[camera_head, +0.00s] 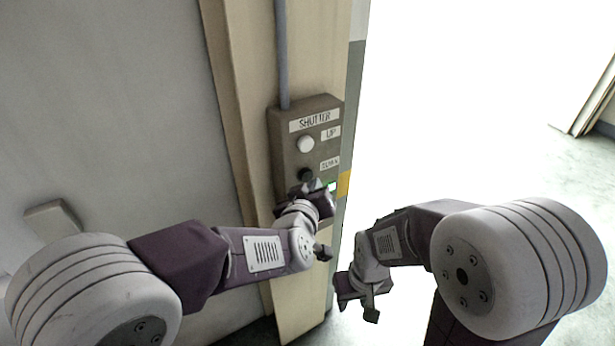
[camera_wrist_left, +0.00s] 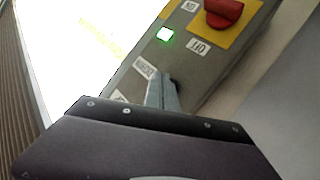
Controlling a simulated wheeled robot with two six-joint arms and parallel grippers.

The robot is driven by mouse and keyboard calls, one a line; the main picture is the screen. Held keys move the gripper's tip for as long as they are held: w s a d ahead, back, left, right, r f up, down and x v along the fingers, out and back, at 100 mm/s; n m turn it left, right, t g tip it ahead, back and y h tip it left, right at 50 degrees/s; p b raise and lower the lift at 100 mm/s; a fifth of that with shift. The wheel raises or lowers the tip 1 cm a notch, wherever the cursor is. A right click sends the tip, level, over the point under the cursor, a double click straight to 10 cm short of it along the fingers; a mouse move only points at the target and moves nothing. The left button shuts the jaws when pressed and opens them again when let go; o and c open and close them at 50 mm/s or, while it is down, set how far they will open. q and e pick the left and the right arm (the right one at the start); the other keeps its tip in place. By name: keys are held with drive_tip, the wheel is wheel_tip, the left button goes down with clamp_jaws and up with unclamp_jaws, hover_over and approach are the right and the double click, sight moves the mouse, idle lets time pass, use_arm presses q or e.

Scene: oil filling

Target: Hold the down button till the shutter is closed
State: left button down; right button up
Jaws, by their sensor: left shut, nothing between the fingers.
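The grey shutter box (camera_head: 285,150) is fixed to the beige door post. It has a white UP button (camera_head: 306,144) and, below it, a dark button (camera_head: 305,174) beside the DOWN label (camera_head: 330,164). My left gripper (camera_head: 308,187) is shut and empty, with its tips at the dark button, partly covering it. In the left wrist view the shut fingers (camera_wrist_left: 162,92) reach the box face beside a label (camera_wrist_left: 146,68); whether the button is pressed in cannot be told. No shutter is visible in the bright opening.
A green light (camera_wrist_left: 165,35) is lit on the box, near a red knob (camera_wrist_left: 222,12) on a yellow plate. A conduit (camera_head: 283,55) runs up from the box. The bright doorway (camera_head: 450,110) to the right looks clear. A grey wall (camera_head: 110,110) stands left.

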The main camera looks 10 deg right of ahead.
idle(0.8)
use_arm(q)
drive_tip(key=shift+w+a, duration=0.15)
drive_tip(key=shift+w, duration=0.25)
